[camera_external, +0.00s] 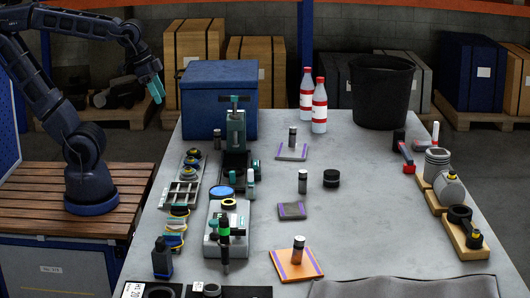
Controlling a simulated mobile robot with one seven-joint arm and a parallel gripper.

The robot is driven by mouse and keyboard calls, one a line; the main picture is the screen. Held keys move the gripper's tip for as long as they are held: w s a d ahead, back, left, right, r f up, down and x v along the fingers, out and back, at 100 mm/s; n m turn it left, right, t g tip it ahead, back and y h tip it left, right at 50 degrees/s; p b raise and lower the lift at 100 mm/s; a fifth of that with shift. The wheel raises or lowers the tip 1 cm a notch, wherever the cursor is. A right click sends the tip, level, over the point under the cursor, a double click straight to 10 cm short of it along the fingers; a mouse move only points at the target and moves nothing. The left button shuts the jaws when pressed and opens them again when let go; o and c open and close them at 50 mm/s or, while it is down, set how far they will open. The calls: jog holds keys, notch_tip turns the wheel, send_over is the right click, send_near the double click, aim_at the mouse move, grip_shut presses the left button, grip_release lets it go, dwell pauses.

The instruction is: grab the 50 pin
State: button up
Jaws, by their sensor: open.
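Several dark-and-grey cylindrical pins stand upright on the grey table. One pin (292,137) stands on a grey pad with purple stripes (301,152) towards the back. A second pin (302,181) stands on the bare tabletop near the middle, behind a dark pad (291,211). A third pin (298,249) stands on an orange pad with purple stripes (312,267) at the front. No size marking is readable, so I cannot tell which is the 50 pin. My gripper (157,91), with teal fingers, is raised beyond the table's left edge, open and apart from all pins.
A blue box (219,94), two red-capped bottles (320,106) and a black bucket (381,91) stand at the back. Machines and a parts tray (182,194) crowd the left side. Wooden holders (463,235) line the right. The centre-right tabletop is clear.

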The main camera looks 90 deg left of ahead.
jog(key=w+f+m, duration=0.1)
jog(key=w, duration=1)
jog(key=m+h, duration=0.2)
jog(key=m, duration=0.1)
send_over(302, 172)
jog(key=s+a, duration=0.1)
jog(key=s, duration=0.2)
notch_tip(302, 172, down, 20)
jog(key=shift+g, duration=0.3)
jog(key=x, duration=0.5)
jog(key=shift+w+f, duration=0.2)
jog(key=shift+w, duration=0.1)
jog(key=shift+a+x, duration=0.2)
jog(key=shift+x, duration=1.1)
jog(key=shift+a+x, duration=0.2)
jog(key=shift+x, duration=1.1)
jog(key=shift+s+f, duration=0.1)
grip_shut()
